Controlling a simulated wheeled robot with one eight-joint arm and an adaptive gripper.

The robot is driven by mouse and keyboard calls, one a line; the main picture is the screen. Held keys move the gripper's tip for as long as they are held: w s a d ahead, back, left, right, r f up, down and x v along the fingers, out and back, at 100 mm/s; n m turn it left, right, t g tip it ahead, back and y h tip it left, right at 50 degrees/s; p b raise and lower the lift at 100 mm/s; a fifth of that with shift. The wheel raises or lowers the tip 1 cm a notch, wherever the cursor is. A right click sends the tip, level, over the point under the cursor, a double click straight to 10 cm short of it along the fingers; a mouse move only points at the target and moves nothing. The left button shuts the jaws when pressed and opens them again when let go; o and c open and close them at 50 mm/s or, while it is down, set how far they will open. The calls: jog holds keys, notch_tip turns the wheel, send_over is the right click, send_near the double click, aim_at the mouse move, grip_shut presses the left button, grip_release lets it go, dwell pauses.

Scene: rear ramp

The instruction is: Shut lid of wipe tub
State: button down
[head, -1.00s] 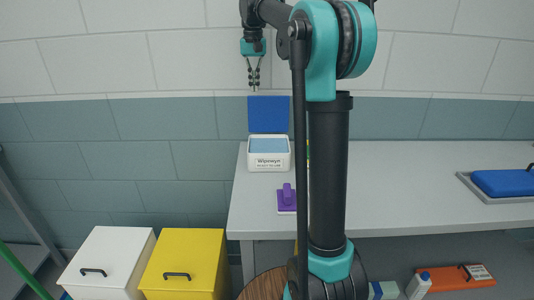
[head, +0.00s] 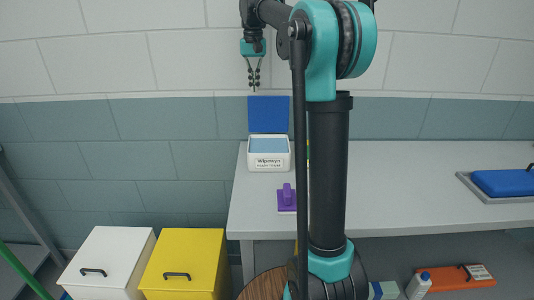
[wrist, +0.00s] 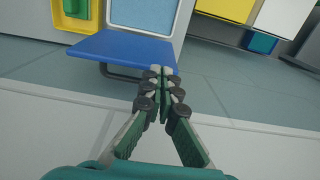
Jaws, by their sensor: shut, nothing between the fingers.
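The wipe tub (head: 268,162) is a white box with a label on its front, standing at the left end of the grey bench. Its blue lid (head: 268,114) stands open, upright at the tub's back edge. In the wrist view the lid (wrist: 125,50) is a blue panel beyond my fingertips, with the tub's pale blue top (wrist: 143,15) behind it. My gripper (head: 254,89) is shut and empty, pointing down just above the lid's top edge. In the wrist view my fingertips (wrist: 161,73) are together near the lid's edge; I cannot tell whether they touch it.
A purple-handled scrubber (head: 287,198) lies on the bench (head: 400,180) in front of the tub. A blue item in a grey tray (head: 500,184) is at the far right. White (head: 108,258) and yellow (head: 185,258) bins stand at the lower left. The bench middle is clear.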

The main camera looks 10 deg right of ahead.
jog(key=shift+f, duration=0.85)
dwell(0.4)
jog(key=shift+s+a+f, duration=0.15)
jog(key=shift+s+f, duration=0.05)
jog(key=shift+s, duration=0.7)
jog(key=shift+s+a+f, duration=0.2)
jog(key=shift+s+f, duration=0.05)
jog(key=shift+s, duration=0.7)
jog(key=shift+s+a+f, duration=0.15)
jog(key=shift+s+f, duration=0.05)
jog(key=shift+s, duration=0.7)
jog(key=shift+r, duration=0.15)
notch_tip(320, 180, up, 7)
jog(key=shift+f, duration=0.2)
dwell(1.0)
dwell(0.3)
